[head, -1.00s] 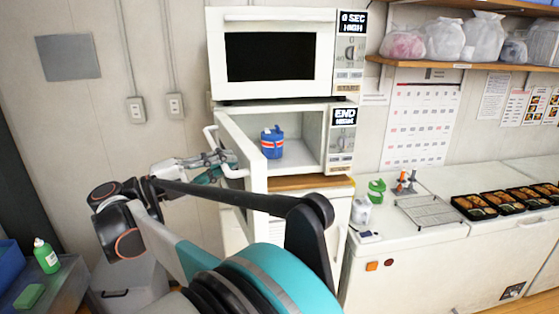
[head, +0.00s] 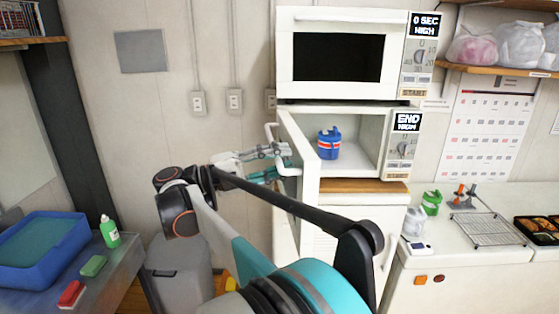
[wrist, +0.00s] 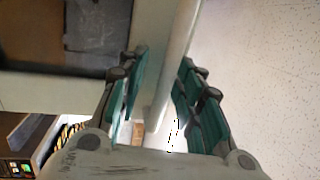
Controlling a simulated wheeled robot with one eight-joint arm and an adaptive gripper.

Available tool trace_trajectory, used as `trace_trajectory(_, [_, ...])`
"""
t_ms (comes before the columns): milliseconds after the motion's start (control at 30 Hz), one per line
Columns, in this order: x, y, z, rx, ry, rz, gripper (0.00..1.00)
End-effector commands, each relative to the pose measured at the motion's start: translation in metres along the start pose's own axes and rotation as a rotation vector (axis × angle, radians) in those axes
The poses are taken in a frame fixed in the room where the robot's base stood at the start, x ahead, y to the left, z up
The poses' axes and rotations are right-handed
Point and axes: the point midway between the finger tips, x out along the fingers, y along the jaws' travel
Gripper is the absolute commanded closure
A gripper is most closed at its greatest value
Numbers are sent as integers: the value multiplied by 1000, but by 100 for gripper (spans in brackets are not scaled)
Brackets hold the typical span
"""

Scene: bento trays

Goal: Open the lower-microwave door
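The lower microwave (head: 360,116) has its display reading END. Its white door (head: 299,165) stands wide open, swung out toward me and seen nearly edge-on. The door's bar handle (head: 271,133) is on the door's left, outer side. My gripper (head: 280,162) is at this handle, with fingers pointing right. In the wrist view the white handle (wrist: 175,60) runs between the two teal-padded fingers of my gripper (wrist: 163,57), closer to the right finger. The fingers are apart, with a gap on the left side of the handle.
An upper microwave (head: 340,15), shut, stands directly above. A counter at the right holds a wire rack (head: 487,230) and small items. A blue bin (head: 42,250) and a green bottle (head: 109,232) are on a table at the left. Bare wall is behind my gripper.

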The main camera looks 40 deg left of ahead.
Motion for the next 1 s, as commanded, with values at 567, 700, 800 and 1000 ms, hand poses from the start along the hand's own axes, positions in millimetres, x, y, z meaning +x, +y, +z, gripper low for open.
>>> trace_trajectory(567, [-48, -1, 0, 2, -3, -2, 68])
trace_trajectory(700, [-65, -1, 0, 1, -6, -2, 68])
trace_trajectory(800, [-72, -1, 0, 1, -7, -2, 68])
trace_trajectory(1000, [-75, -1, 0, 1, -6, -2, 68])
